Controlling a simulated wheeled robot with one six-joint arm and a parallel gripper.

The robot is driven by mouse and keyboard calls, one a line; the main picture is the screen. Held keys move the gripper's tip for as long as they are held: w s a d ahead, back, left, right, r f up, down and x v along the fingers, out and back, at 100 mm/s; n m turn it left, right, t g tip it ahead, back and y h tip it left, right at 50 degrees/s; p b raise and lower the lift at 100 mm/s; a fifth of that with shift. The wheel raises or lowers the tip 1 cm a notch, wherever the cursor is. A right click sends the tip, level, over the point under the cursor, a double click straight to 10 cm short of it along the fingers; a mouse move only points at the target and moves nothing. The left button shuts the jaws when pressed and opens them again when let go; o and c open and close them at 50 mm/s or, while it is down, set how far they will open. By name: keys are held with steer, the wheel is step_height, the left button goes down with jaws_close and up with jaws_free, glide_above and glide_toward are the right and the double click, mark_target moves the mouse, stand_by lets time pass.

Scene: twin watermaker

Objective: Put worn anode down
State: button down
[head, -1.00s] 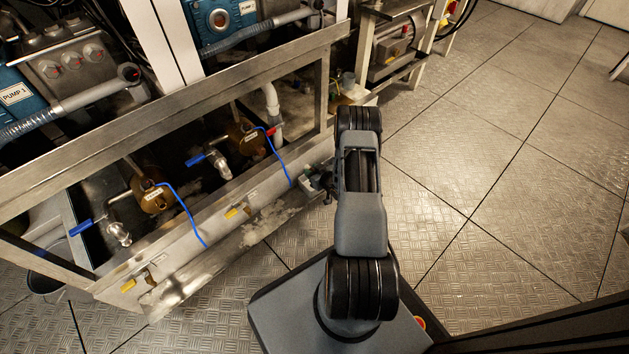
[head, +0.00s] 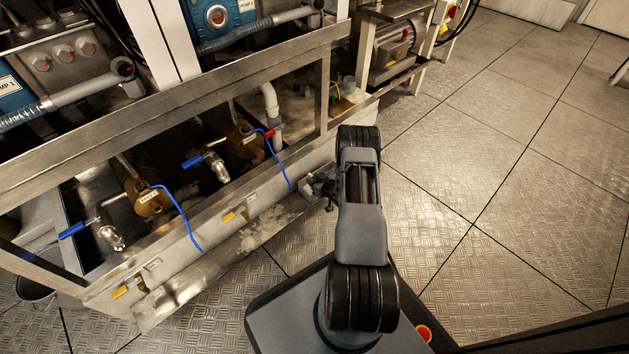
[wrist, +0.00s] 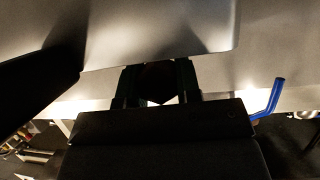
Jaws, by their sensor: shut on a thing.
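My gripper (head: 320,184) is beside the front edge of the steel pump frame, mostly hidden behind my arm in the head view. In the wrist view my gripper (wrist: 158,92) is shut on a dark piece, which I take to be the worn anode (wrist: 157,76). It sits between the two fingers and is too dark to show its surface. A broad pale metal surface lies just beyond it. I cannot tell whether the piece touches that surface.
Two brass housings (head: 150,199) with blue-handled valves and blue wires sit in the frame's lower bay. A small shelf with jars (head: 348,86) is at the frame's right end. Open tiled floor (head: 500,200) lies right.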

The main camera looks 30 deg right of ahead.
steer(key=shift+f, duration=0.2)
steer(key=shift+f, duration=0.35)
steer(key=c, duration=0.8)
jaws_free()
